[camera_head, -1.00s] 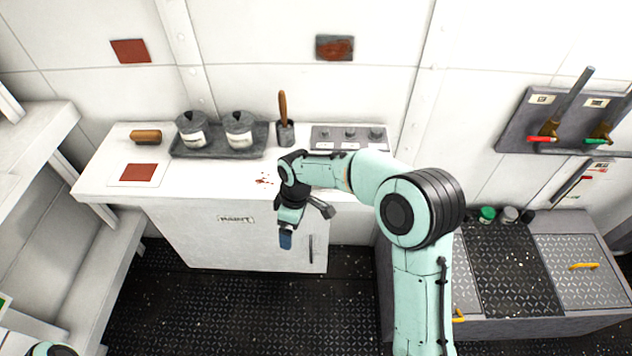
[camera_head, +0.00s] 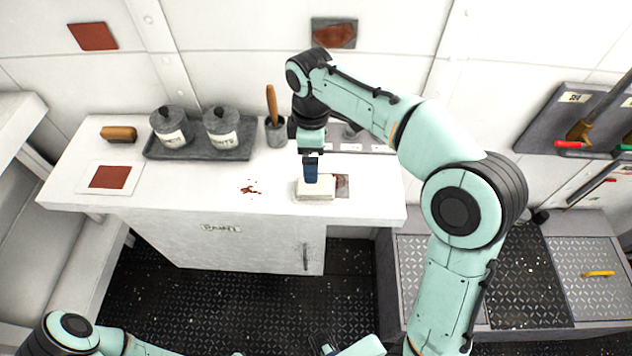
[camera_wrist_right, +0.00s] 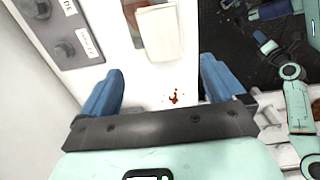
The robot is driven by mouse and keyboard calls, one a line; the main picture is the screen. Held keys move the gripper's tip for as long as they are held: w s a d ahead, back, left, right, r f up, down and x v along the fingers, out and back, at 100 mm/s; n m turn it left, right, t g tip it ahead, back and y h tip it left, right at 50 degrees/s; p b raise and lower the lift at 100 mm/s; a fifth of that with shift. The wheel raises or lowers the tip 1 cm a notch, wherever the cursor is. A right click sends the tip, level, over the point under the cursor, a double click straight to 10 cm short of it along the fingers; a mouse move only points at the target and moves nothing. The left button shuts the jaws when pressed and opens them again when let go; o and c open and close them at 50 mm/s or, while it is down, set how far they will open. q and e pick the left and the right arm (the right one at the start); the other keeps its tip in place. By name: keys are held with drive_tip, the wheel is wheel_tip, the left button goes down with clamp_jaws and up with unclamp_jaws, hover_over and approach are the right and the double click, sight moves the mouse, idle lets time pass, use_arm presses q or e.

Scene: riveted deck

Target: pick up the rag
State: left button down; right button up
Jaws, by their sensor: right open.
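The rag (camera_head: 315,190) is a cream, folded, block-like cloth near the front right of the white counter. In the right wrist view the rag (camera_wrist_right: 160,32) lies beyond the fingertips, in line with the gap between them. My right gripper (camera_head: 311,178) points down over the rag in the head view and covers part of it. Its blue fingers (camera_wrist_right: 162,72) are spread with nothing between them. Whether the fingertips touch the rag I cannot tell. My left arm shows at the bottom edge of the head view; its gripper is not clear there.
A grey tray (camera_head: 200,152) with two lidded pots stands left at the back. A cup (camera_head: 276,133) with a wooden-handled tool is beside it. A brush (camera_head: 119,133) and a red-brown square (camera_head: 110,177) lie at left. Red spots (camera_head: 250,188) mark the counter left of the rag.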

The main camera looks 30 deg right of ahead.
sight(316, 186)
wheel_tip(316, 186, down, 10)
drive_tip(key=shift+d+f+b, duration=0.1)
drive_tip(key=shift+b, duration=0.55)
drive_tip(key=c, duration=1.1)
